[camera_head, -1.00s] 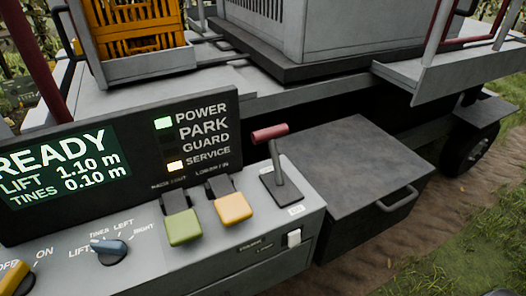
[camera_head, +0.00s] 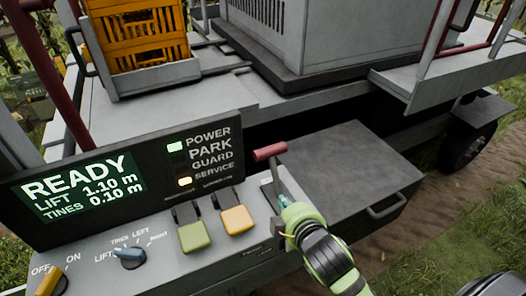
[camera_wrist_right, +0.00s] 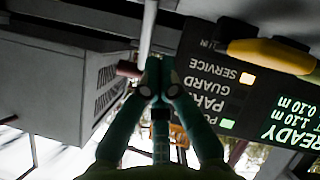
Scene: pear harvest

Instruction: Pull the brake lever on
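The brake lever (camera_head: 270,151) has a red crosswise grip on a grey stem. It stands at the right end of the control panel (camera_head: 262,236). In the right wrist view, which is upside down, its red grip (camera_wrist_right: 128,69) shows just left of the fingertips and its stem (camera_wrist_right: 148,28) above them. My right gripper (camera_head: 285,203) is beside the lower stem in the head view. In the wrist view its fingers (camera_wrist_right: 157,68) are together; I cannot tell whether they touch the lever. My left gripper is not in view.
The display (camera_head: 85,185) reads READY; the POWER and SERVICE lamps are lit, PARK looks dark. Green (camera_head: 194,237) and yellow (camera_head: 237,219) paddles sit left of the lever. A dark box (camera_head: 350,165) with a handle stands to the right. An orange crate (camera_head: 150,40) is behind.

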